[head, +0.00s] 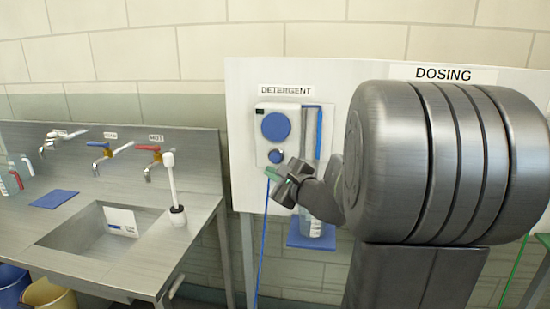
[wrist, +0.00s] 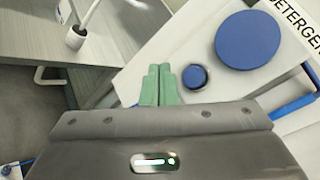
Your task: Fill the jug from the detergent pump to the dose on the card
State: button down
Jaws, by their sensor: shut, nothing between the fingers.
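The detergent pump (head: 290,135) is a white box on a white panel, under a DETERGENT sign, with a large blue disc (head: 276,126) and a small blue button (head: 279,156). In the wrist view the button (wrist: 195,77) is just right of my green fingertips. My gripper (head: 271,173) is shut and empty, just below the button in the head view; I cannot tell if it touches the pump. A clear jug (head: 313,226) stands on a blue mat (head: 312,242) below the pump, its top hidden by my arm. I see no readable dose card.
A steel counter with a sink (head: 85,245) is at left, with several taps and a white brush (head: 175,190). A white card (head: 121,221) is in the sink, its text too small to read. A second jug (head: 14,182) is at the left edge. My arm hides much under the DOSING sign (head: 443,73).

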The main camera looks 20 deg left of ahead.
aim_at(278, 163)
jog(key=shift+w+a, duration=0.25)
jog(key=shift+w, duration=0.65)
jog(key=shift+w+a, duration=0.2)
jog(key=shift+w, duration=0.75)
jog(key=shift+w+a, duration=0.25)
jog(key=shift+w, duration=0.65)
jog(key=shift+w, duration=0.15)
jog(key=shift+w+a, duration=0.1)
jog(key=shift+w, duration=0.15)
jog(key=shift+w+a, duration=0.1)
jog(key=shift+w, duration=0.35)
dwell(0.5)
jog(key=shift+s, duration=0.15)
dwell(1.6)
jog(key=shift+s+d+b, duration=0.25)
jog(key=shift+s+b, duration=0.15)
jog(key=shift+s, duration=0.3)
